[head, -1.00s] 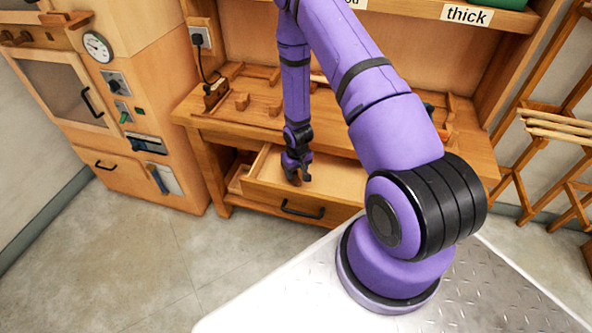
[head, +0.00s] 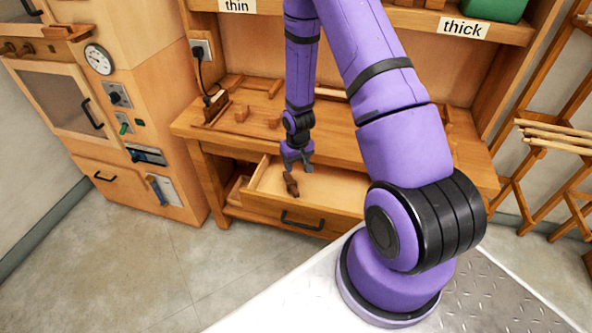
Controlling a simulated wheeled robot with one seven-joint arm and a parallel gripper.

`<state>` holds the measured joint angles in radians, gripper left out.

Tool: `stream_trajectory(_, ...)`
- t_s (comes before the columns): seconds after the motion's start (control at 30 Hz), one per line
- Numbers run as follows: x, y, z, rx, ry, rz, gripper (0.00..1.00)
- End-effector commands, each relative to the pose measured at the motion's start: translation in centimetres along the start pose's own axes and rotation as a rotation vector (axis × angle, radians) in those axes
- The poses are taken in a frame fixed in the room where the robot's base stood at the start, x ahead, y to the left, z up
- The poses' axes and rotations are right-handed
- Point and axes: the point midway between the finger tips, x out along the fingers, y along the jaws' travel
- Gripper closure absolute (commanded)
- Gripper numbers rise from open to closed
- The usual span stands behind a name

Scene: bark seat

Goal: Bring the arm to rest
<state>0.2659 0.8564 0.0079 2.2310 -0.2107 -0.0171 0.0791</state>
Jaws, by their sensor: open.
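My purple arm reaches up and over from my base, and its end hangs down in front of the wooden workbench (head: 190,128). My gripper (head: 299,168) is open, with its fingers pointing down over the open drawer (head: 335,190). A small dark brown wooden piece (head: 291,184) lies in the drawer just below the fingertips. The fingers look apart from it, with nothing between them. My arm hides part of the bench top.
Small wooden blocks (head: 242,113) and a corded tool (head: 214,106) are on the bench's left part. A shelf with labels "thin" (head: 237,6) and "thick" (head: 463,27) runs above. An oven-like cabinet (head: 128,90) stands left, a wooden rack (head: 550,140) right. The floor (head: 170,270) in front is clear.

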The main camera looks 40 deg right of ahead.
Motion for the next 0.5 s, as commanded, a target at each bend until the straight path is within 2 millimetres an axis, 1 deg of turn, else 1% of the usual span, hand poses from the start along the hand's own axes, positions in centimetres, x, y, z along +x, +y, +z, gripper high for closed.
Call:
stream_trajectory(0.1,-0.7,0.0,0.0,0.000,0.001,0.000,0.48)
stream_trajectory(0.37,-1.0,0.0,0.0,0.000,0.001,0.000,0.48)
stream_trajectory(0.47,-1.9,-0.1,-0.3,-0.003,0.007,0.003,0.48)
stream_trajectory(0.5,-2.7,-0.2,-0.6,-0.004,0.012,0.006,0.48)
